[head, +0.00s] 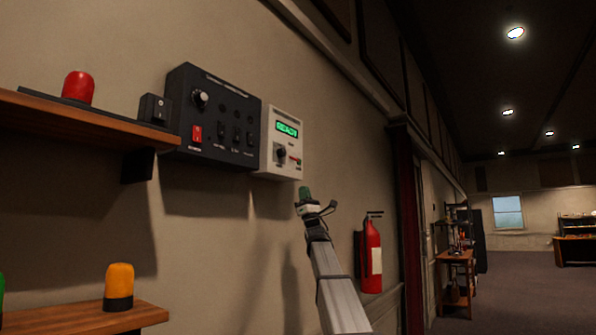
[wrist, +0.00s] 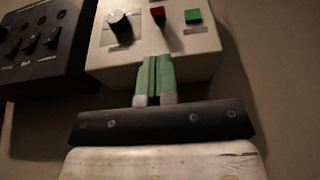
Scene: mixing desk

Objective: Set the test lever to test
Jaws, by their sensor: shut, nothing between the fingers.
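The white box (head: 270,170) on the wall carries a lit green display (head: 287,128) reading "READY", a dark round knob (head: 281,154) and a small red-tipped part (head: 295,160) that looks like a lever. In the wrist view the box (wrist: 190,65) fills the top, with the knob (wrist: 120,24), the red part (wrist: 157,13) and a green square (wrist: 193,16) in a row. Lettering by them is too small to read. My gripper (head: 305,192) is below the box. Its green fingers (wrist: 155,72) are together and empty, below the red part.
A black control panel (head: 185,115) with a red switch is left of the white box. A shelf (head: 60,115) bears a red lamp (head: 78,88); a lower shelf (head: 80,320) bears an orange lamp (head: 119,287). A fire extinguisher (head: 371,255) hangs at right.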

